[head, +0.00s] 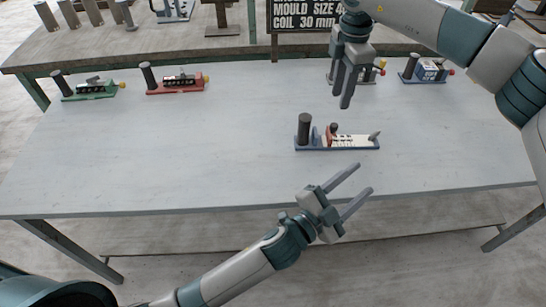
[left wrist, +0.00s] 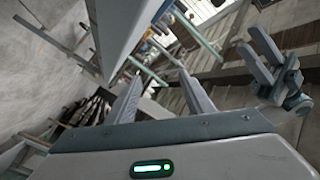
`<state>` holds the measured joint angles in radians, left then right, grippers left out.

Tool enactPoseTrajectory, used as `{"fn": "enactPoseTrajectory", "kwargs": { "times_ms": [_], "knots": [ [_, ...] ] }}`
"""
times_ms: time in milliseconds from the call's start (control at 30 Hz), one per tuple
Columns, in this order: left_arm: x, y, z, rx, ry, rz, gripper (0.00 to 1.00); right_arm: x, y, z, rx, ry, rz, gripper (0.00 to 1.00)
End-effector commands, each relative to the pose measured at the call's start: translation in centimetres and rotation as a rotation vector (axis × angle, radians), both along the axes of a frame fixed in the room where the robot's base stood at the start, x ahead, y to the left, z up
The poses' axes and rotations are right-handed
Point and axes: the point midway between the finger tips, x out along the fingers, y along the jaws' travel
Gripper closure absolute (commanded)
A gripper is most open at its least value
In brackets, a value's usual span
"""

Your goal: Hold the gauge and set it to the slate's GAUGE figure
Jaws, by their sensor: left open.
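The gauge (head: 312,148) in front, on the pale table, has a blue base, a dark upright post, a red knob and a white marked strip. I take it for the task's gauge; its setting is too small to read. The slate (head: 281,22) stands behind the table. It shows "MOULD SIZE 4", cut off by my right arm, and "COIL 30 mm"; its top line is cut by the frame edge. My left gripper (head: 364,180) is open and empty, below the gauge near the front edge. My right gripper (head: 342,99) is open and empty, above and beyond the gauge.
Similar devices stand along the back: a green one (head: 90,96), a red one (head: 180,90), one partly behind my right gripper (head: 368,80), and a blue one (head: 424,80). A rear bench (head: 160,58) holds cylinders and stands. The table's left and middle (head: 190,150) are clear.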

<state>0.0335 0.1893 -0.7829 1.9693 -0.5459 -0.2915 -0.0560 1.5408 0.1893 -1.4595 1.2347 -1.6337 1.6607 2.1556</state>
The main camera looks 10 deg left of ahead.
Motion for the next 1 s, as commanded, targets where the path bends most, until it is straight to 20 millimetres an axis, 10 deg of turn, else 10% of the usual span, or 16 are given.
{"fn": "enactPoseTrajectory", "kwargs": {
  "times_ms": [333,500,1000],
  "knots": [
    [0.9,14.9,7.5,-0.402,0.139,0.082,0.52,0.0,0.0,0.0,0.0,0.0,0.0,0.69],
    [-0.2,20.0,6.2,-0.544,0.304,0.146,0.52,0.0,0.0,0.0,0.0,0.0,0.0,0.69],
    [-0.9,22.2,4.1,-0.607,0.421,0.203,0.52,0.0,0.0,0.0,0.0,0.0,0.0,0.69]
  ]
}}
